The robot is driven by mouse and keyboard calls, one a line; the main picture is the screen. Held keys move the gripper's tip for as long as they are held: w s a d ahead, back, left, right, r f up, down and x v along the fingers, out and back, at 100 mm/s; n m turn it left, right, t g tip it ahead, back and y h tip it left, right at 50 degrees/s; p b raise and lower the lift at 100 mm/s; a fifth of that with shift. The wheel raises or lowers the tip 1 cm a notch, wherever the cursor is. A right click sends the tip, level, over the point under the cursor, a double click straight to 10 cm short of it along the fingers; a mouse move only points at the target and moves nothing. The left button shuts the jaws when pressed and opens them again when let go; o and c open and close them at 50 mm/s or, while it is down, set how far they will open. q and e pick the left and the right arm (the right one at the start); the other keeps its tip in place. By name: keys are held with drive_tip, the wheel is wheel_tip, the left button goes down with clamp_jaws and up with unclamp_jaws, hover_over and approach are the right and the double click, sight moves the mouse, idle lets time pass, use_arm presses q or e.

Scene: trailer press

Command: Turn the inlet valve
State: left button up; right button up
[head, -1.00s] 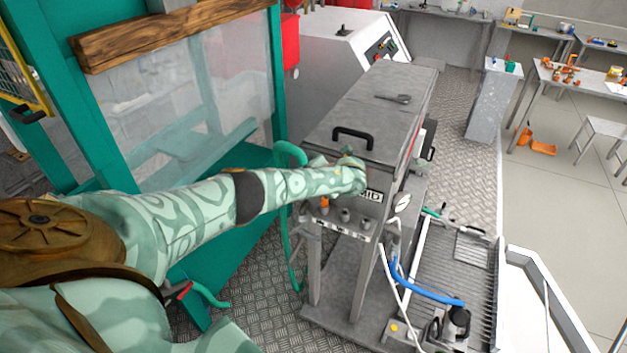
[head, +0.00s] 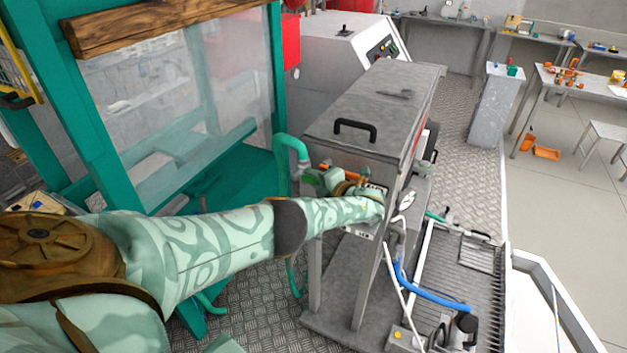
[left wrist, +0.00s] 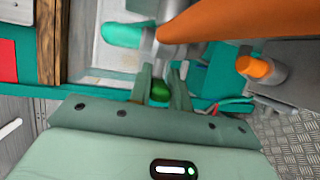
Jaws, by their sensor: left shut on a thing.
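The inlet valve (left wrist: 186,28) is a grey fitting by the curved green hose on the left side of the grey cabinet. An orange bar (left wrist: 245,20) runs from it across the top of the left wrist view; orange also shows in the head view (head: 325,167), just above the gripper. My left gripper (head: 318,180) points left, beside the hose end. In the left wrist view its fingers (left wrist: 162,76) are shut on the valve, but the exact part held is partly hidden. My right gripper is out of view.
The grey cabinet (head: 375,110) with a black handle stands right behind my left wrist. The green hose (head: 292,145) bends close to the gripper. A green frame with a clear panel (head: 185,110) stands to the left. A ribbed tray (head: 465,285) and blue hose lie right.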

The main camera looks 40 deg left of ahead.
use_arm(q)
drive_tip(key=o, duration=0.8)
drive_tip(key=shift+w, duration=0.1)
drive_tip(key=shift+o, duration=0.2)
drive_tip(key=shift+d, duration=0.35)
drive_tip(key=p+v, duration=0.3)
drive_tip(key=v, duration=1.2)
drive_tip(key=shift+d+p, duration=0.3)
drive_tip(key=shift+d, duration=0.05)
drive_tip(key=shift+c, duration=0.3)
